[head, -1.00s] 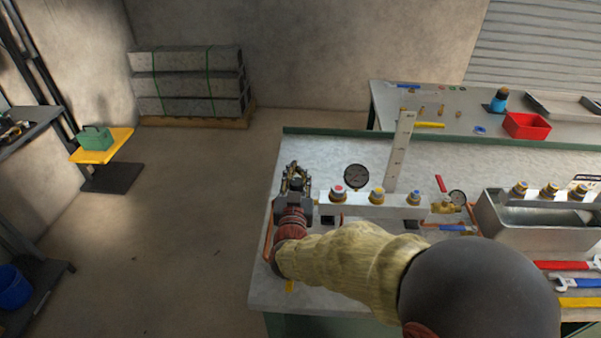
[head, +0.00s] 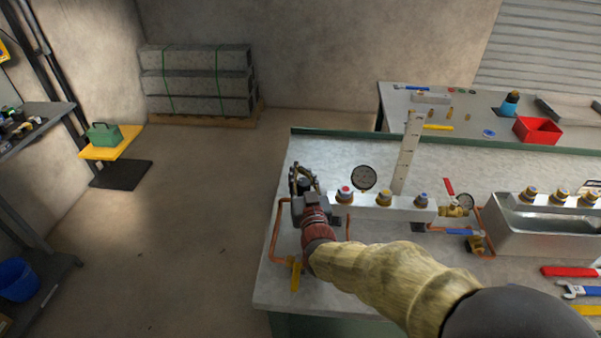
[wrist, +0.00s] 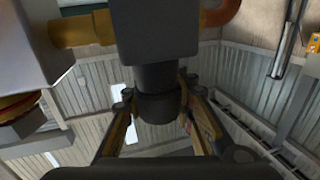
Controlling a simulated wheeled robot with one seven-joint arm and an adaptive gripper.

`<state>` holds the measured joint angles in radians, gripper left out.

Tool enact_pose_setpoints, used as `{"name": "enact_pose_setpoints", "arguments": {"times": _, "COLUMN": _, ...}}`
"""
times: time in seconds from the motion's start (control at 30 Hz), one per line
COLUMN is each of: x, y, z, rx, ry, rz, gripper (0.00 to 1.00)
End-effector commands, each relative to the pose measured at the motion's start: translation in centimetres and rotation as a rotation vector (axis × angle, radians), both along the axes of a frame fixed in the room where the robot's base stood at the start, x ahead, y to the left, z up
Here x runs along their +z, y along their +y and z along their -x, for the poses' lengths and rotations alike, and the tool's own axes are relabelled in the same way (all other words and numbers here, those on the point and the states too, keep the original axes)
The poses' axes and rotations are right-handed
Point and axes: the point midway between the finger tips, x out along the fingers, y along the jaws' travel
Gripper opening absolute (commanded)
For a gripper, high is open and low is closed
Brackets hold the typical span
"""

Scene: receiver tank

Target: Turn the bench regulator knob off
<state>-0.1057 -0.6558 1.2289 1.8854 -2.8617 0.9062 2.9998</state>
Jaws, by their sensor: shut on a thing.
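The bench regulator shows in the wrist view as a dark block (wrist: 158,30) with a round black knob (wrist: 158,106) on its near end. My gripper (wrist: 158,112) has one finger on each side of this knob and is shut on it. In the head view my gripper (head: 303,182) is at the left end of the silver manifold (head: 385,207). There my gripper and wrist hide most of the regulator. I cannot read the knob's setting.
Copper pipe (head: 275,232) and a yellow handle (head: 295,275) are close to my wrist. A round gauge (head: 364,177) and an upright pale plate (head: 408,155) stand behind the manifold. A metal trough (head: 540,240) is to the right.

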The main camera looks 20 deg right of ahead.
Motion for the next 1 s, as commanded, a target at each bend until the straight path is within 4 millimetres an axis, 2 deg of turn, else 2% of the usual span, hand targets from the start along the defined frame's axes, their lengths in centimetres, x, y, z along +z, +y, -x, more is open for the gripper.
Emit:
{"name": "enact_pose_setpoints", "arguments": {"times": 0.07, "x": -0.1, "y": -0.2, "z": 0.0, "rx": -0.004, "ry": 0.002, "rz": -0.001, "gripper": 0.00}}
{"name": "enact_pose_setpoints", "arguments": {"times": 0.1, "x": -0.1, "y": -0.2, "z": 0.0, "rx": -0.004, "ry": 0.002, "rz": -0.001, "gripper": 0.22}}
{"name": "enact_pose_setpoints", "arguments": {"times": 0.53, "x": 0.0, "y": -0.1, "z": 0.0, "rx": -0.002, "ry": 0.000, "rz": 0.000, "gripper": 0.47}}
{"name": "enact_pose_setpoints", "arguments": {"times": 0.83, "x": 0.2, "y": 0.0, "z": 0.0, "rx": -0.001, "ry": -0.001, "rz": -0.001, "gripper": 0.47}}
{"name": "enact_pose_setpoints", "arguments": {"times": 1.0, "x": 2.0, "y": 0.0, "z": 0.0, "rx": -0.002, "ry": -0.005, "rz": -0.001, "gripper": 0.47}}
